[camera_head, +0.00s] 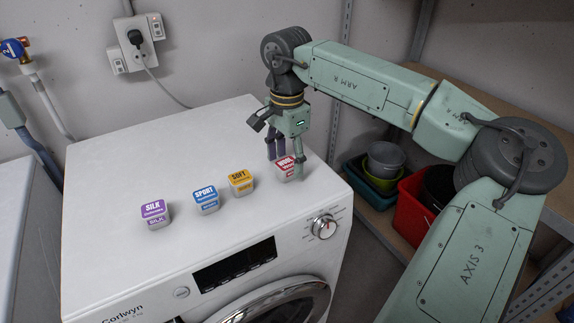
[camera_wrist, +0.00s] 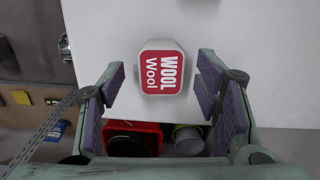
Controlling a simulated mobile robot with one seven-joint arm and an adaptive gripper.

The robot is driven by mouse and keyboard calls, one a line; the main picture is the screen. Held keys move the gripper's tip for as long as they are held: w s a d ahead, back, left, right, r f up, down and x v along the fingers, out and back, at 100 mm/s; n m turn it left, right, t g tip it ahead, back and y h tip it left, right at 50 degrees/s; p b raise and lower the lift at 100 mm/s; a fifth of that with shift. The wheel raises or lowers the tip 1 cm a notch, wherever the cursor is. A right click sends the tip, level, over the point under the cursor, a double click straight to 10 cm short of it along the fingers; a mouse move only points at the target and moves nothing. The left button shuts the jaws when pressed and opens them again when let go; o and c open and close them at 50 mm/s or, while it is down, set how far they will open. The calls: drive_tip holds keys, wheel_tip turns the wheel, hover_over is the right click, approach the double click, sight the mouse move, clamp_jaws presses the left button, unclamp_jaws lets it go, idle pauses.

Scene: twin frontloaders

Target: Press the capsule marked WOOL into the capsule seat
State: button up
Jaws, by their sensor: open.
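The capsule marked WOOL (camera_head: 284,170) is a small white block with a red label. It sits on top of the washing machine (camera_head: 120,250), near its right front edge. My gripper (camera_head: 285,165) points down at this capsule with its fingers open on either side. In the wrist view, the WOOL capsule (camera_wrist: 162,72) lies ahead of and between the two finger pads (camera_wrist: 160,88), with gaps on both sides. I cannot make out the capsule seat in either view.
The SOFT (camera_head: 241,181), SPORT (camera_head: 206,199) and SILK (camera_head: 155,214) capsules stand in a row to the left. The machine top behind them is clear. A red bin (camera_head: 411,208) and a grey bowl (camera_head: 386,155) are on the shelf at right.

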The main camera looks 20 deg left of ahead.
drive_tip(key=shift+f, duration=0.95)
drive_tip(key=shift+c, duration=0.2)
drive_tip(key=c, duration=1.1)
